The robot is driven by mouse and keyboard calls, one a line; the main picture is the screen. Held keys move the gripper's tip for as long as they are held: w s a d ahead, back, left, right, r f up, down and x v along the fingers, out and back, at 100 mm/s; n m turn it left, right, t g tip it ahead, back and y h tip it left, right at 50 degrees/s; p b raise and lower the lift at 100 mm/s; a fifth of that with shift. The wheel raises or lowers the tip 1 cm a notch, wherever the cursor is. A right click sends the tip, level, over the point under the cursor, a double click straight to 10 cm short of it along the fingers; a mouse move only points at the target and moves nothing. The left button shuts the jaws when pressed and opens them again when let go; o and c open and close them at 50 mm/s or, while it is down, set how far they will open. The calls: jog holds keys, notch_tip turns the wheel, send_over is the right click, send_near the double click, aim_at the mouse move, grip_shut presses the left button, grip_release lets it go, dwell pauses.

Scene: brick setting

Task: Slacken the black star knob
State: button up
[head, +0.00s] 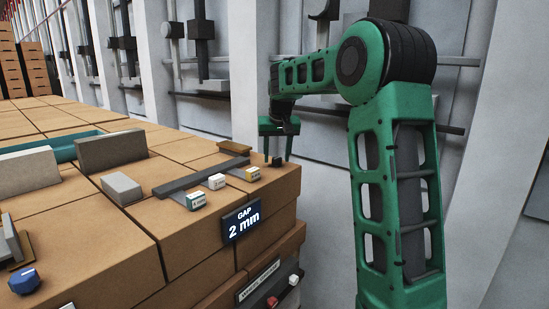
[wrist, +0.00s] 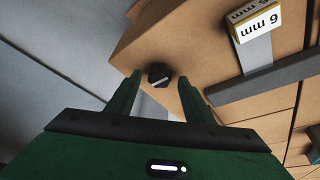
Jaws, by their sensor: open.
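The black knob (wrist: 159,75) is a small dark round piece with a pale line across its face, on the brown block near its corner. In the head view the black knob (head: 277,161) stands at the right end of the block's top. My green gripper (head: 277,153) points down over it. In the wrist view my gripper (wrist: 160,88) is open, with a finger on either side of the knob and a visible gap to each. How far down the fingertips reach along the knob is hard to tell. The star shape is not clear at this size.
A dark rail holds small labelled blocks, one yellow marked 6 mm (wrist: 256,20), left of the knob in the head view. A sign (head: 242,220) reads GAP 2 mm. A blue knob (head: 24,280) sits at the lower left. Grey wall panels stand behind my arm.

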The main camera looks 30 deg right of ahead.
jog(key=c, duration=1)
jog(key=shift+c, duration=0.2)
jog(key=shift+n, duration=0.3)
jog(key=n, duration=0.1)
jog(key=n+y, duration=0.1)
jog(key=n, duration=0.1)
jog(key=n+y, duration=0.1)
jog(key=n, duration=0.1)
jog(key=shift+d, duration=0.25)
jog(key=n+y, duration=0.2)
jog(key=n, duration=0.4)
jog(key=shift+d, duration=0.15)
jog(key=shift+n, duration=0.4)
